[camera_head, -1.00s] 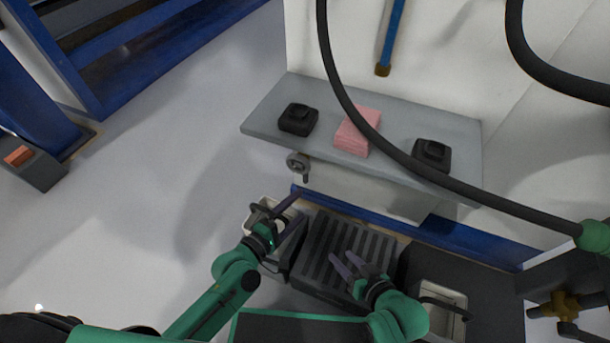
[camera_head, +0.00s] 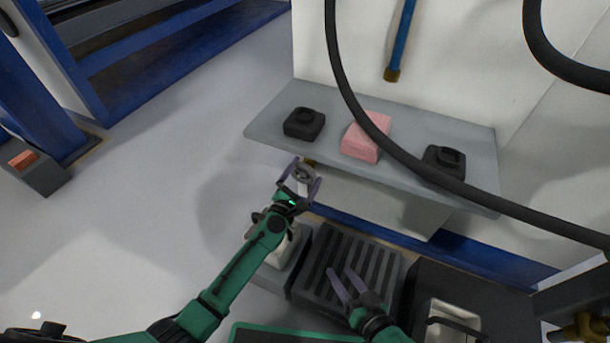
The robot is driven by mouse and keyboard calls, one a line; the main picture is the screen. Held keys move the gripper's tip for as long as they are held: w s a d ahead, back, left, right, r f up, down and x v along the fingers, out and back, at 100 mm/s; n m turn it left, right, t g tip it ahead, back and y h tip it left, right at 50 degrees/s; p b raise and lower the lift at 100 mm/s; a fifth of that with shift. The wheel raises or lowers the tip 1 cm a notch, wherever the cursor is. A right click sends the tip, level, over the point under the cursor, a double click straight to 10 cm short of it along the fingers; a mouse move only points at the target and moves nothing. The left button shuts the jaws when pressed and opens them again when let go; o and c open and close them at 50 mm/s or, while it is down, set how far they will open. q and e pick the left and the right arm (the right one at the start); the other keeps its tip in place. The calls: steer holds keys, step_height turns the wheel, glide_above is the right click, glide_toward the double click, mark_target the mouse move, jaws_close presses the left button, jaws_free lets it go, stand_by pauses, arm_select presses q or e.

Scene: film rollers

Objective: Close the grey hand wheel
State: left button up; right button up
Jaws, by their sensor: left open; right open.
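The grey hand wheel (camera_head: 304,174) sits under the front edge of the grey shelf (camera_head: 270,131), toward its left end. My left gripper (camera_head: 302,178) is open at the wheel, with a purple finger on either side of it. I cannot tell whether the fingers touch it. The gripper partly covers the wheel and its handle. My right gripper (camera_head: 344,280) is open and empty above the dark ribbed box, lower in the picture.
On the shelf are two black devices (camera_head: 304,123) (camera_head: 444,160) and a pink block stack (camera_head: 366,137). A black hose (camera_head: 345,85) crosses in front of the shelf. The dark ribbed box (camera_head: 350,251) stands below. Open floor lies to the left.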

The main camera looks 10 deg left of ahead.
arm_select(q)
steer(key=c, duration=1)
steer(key=m, duration=0.3)
steer(key=shift+s+d+f, duration=0.1)
steer(key=shift+d+f, duration=0.15)
steer(key=shift+f, duration=0.05)
steer(key=shift+d+f+m, duration=0.1)
steer(key=shift+f+m, duration=0.1)
steer(key=shift+m, duration=0.75)
steer(key=shift+d+f+m, duration=0.1)
steer(key=shift+f+m, duration=0.05)
steer(key=shift+m, duration=0.8)
steer(key=o, duration=1)
steer(key=shift+a, duration=0.1)
